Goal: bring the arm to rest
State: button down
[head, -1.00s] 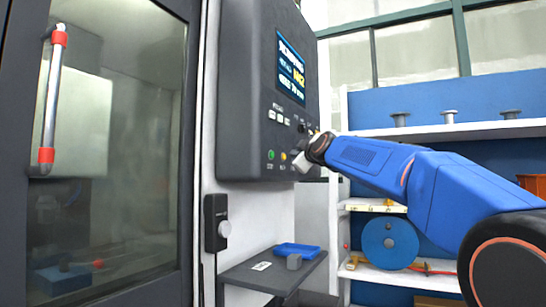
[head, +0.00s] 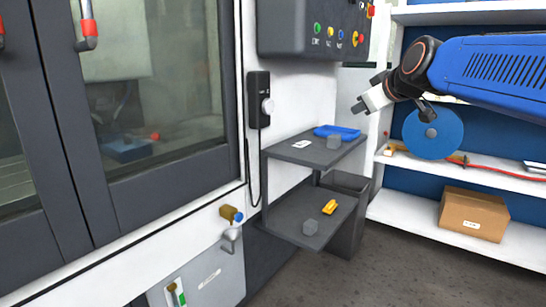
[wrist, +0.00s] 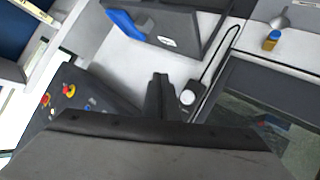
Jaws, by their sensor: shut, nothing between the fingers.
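My gripper (head: 359,107) is in the head view, at the end of my blue arm, in front of the white shelving and right of the machine. It is shut and empty, in the air, apart from the panel and the shelves. In the wrist view its shut fingers (wrist: 160,90) stand in the middle, dark and close together. The control panel (head: 310,30) with coloured buttons hangs above and left of it in the head view. In the wrist view the panel (wrist: 70,115) is at the left, with its red and yellow knobs.
A two-level grey side shelf (head: 290,152) holds a blue tray (head: 337,131) and a grey block. The white shelving (head: 480,170) carries a blue disc (head: 432,134) and a cardboard box (head: 473,215). A pendant box (head: 259,100) hangs on the machine. The floor in front is clear.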

jog(key=s+d+f+m+g+h, duration=0.1)
jog(key=s+d+f+m+g, duration=0.1)
jog(key=s+f, duration=1.5)
jog(key=s+d+f+m+g+h, duration=0.1)
jog(key=s+d+f+m+g, duration=0.2)
jog(key=s+f, duration=1.4)
jog(key=f+m+g, duration=0.1)
jog(key=m+g, duration=0.1)
jog(key=shift+s+d+f+g, duration=0.2)
jog(key=shift+s+f+g, duration=0.1)
jog(key=shift+g, duration=0.1)
dwell(3.8)
